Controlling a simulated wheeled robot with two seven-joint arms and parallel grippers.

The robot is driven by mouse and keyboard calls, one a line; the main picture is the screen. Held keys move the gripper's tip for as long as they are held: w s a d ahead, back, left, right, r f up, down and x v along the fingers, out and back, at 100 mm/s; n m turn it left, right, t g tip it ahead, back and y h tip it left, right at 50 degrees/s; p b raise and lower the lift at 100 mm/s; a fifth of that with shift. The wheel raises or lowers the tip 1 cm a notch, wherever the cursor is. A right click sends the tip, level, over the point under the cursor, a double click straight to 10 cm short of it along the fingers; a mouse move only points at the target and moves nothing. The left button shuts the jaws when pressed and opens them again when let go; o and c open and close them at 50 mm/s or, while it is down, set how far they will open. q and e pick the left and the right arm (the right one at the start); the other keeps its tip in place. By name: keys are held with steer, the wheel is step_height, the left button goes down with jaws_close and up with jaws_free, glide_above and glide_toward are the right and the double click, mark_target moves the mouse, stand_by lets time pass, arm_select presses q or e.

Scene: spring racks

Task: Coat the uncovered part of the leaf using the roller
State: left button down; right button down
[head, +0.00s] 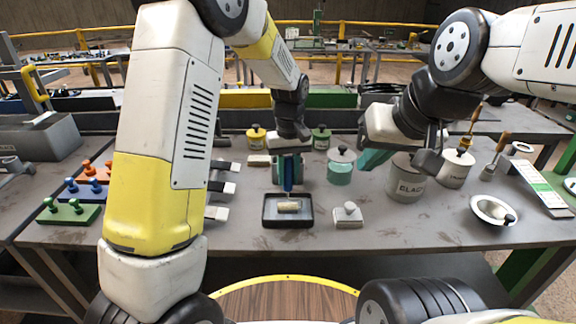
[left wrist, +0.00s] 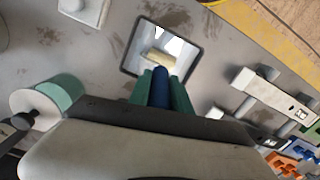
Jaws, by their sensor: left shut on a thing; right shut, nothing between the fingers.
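My left gripper (head: 289,172) has teal fingers shut on the blue handle of the roller (head: 289,186), at the table's middle. The roller's pale yellow sleeve (head: 289,206) is at the black-rimmed tray (head: 267,223); I cannot tell if it touches the tray floor. The left wrist view shows the sleeve (left wrist: 158,57) within the tray's outline. My right gripper (head: 373,160) is shut and empty, above the table behind the grey can. I cannot clearly identify the leaf. Pale bar ends (head: 217,213) show beside my left arm, which hides much there; a pale bar (left wrist: 275,92) shows in the wrist view.
A teal-and-white pot (head: 340,172), a lidded white block (head: 348,217) and a grey can (head: 405,185) stand right of the tray. A bowl (head: 493,210) and a green-white strip (head: 540,187) lie further right. Coloured peg blocks (head: 68,215) stand left.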

mark_target(287, 159)
arm_select(q)
steer(key=shift+r, duration=2.15)
steer(key=shift+r, duration=2)
steer(key=shift+a, duration=0.1)
